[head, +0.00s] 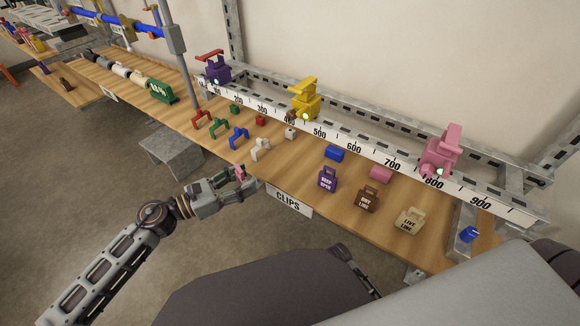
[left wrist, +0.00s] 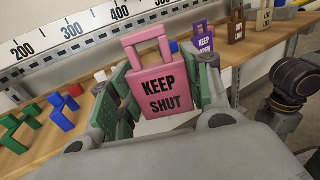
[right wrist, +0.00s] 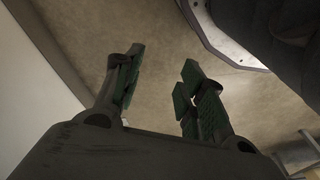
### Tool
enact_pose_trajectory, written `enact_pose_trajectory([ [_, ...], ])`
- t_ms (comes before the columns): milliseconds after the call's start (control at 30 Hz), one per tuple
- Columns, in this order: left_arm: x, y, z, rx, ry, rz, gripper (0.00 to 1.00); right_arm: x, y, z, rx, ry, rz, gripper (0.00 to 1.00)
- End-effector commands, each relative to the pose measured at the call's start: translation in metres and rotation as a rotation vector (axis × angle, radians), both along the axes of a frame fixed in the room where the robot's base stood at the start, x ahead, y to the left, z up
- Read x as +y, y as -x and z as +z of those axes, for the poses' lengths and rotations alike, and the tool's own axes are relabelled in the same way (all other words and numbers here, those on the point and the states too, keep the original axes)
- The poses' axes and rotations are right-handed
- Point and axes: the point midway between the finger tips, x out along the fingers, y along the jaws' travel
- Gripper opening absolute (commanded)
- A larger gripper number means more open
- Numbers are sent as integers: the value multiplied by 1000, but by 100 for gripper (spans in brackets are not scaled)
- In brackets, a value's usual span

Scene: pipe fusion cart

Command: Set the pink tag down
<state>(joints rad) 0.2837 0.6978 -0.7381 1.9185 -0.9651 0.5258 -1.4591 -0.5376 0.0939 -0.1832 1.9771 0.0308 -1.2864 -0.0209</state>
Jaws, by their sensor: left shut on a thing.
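The pink tag (left wrist: 160,82), marked "KEEP SHUT" with a loop handle on top, is held upright between the green pads of my left gripper (left wrist: 158,100). In the head view my left gripper (head: 232,178) is beside the front edge of the wooden bench (head: 285,172), left of the "CLIPS" label, and little of the tag shows there. My right gripper (right wrist: 158,92) shows in the right wrist view with its fingers apart and nothing between them, over bare floor.
On the bench stand a purple tag (head: 327,179), a brown tag (head: 368,198) and a beige tag (head: 409,220). Red, blue, green and white clips (head: 261,148) lie left of them. Behind runs a numbered rail (head: 355,147) with purple, yellow (head: 305,100) and pink (head: 440,150) valves.

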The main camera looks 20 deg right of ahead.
Motion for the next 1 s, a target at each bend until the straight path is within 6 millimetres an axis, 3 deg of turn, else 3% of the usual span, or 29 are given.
enact_pose_trajectory([
  [600,-87,-24,1,-3,0,-2,36,-3,-1,-16,-5,6,-3,40],
  [1000,-134,-36,0,-1,1,-1,36,-3,-1,-18,-8,5,-3,40],
])
